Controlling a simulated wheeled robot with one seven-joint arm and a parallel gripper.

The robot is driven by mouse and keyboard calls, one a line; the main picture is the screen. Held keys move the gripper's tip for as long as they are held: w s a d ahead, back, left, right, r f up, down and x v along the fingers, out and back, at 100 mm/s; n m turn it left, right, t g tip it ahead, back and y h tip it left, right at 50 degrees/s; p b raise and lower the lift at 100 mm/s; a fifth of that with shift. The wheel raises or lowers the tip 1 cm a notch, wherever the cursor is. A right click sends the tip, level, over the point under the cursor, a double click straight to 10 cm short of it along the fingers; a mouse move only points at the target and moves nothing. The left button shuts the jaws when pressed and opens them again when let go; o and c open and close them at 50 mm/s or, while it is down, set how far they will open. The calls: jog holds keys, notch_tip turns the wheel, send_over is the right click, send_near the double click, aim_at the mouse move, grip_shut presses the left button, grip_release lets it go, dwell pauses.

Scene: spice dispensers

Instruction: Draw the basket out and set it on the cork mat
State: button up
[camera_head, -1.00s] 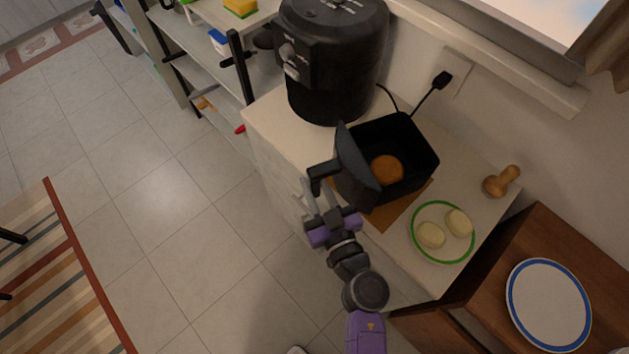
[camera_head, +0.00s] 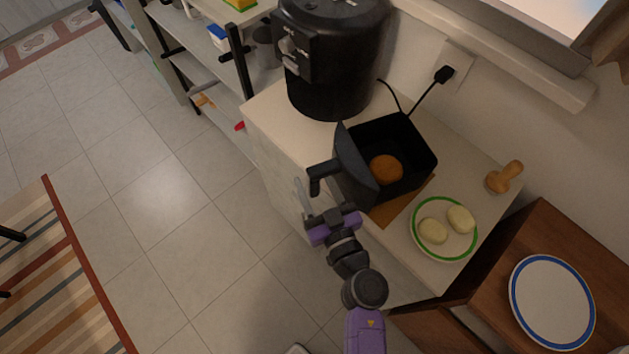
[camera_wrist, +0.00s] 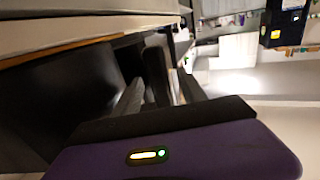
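The black basket (camera_head: 408,152) is out of the air fryer (camera_head: 335,60) and stands upright on the counter, on the cork mat (camera_head: 402,208). The mat shows along the basket's near right side; the rest is hidden beneath it. A round brown food piece (camera_head: 386,168) lies inside. The basket's handle (camera_head: 322,174) points left, past the counter edge. My gripper (camera_head: 316,200) is open just below the handle, with one pale finger left of it. In the wrist view the handle (camera_wrist: 156,76) shows between the two spread fingers; I see no clear contact.
A green-rimmed plate (camera_head: 444,229) with two pale pieces sits close to the mat. A wooden pestle-like object (camera_head: 504,177) stands by the wall. A blue-rimmed plate (camera_head: 552,302) is on the brown cabinet at right. Open floor (camera_head: 170,200) lies left of the counter.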

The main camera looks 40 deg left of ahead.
jog(key=shift+d+f, duration=0.1)
jog(key=shift+f, duration=0.05)
jog(key=v, duration=0.7)
jog(key=shift+s+d, duration=0.15)
jog(key=shift+d, duration=0.1)
jog(key=s+d+r+m+t+h+b, duration=0.1)
jog(key=s+d+m+t+h, duration=0.25)
jog(key=d, duration=0.75)
jog(key=s+d+r+m+t+h+b, duration=0.1)
jog(key=s+d+m+t+h, duration=0.25)
jog(key=d, duration=0.75)
jog(key=s+d+r+m+h+b, duration=0.1)
jog(key=s+d+r+m+h, duration=0.2)
jog(key=d, duration=0.4)
jog(key=s+d+r+m+h+b, duration=0.1)
jog(key=s+d+r+m+h, duration=0.2)
jog(key=s+d+h, duration=0.3)
jog(key=shift+s+d+r, duration=0.2)
jog(key=shift+s+d, duration=0.4)
jog(key=shift+s, duration=0.45)
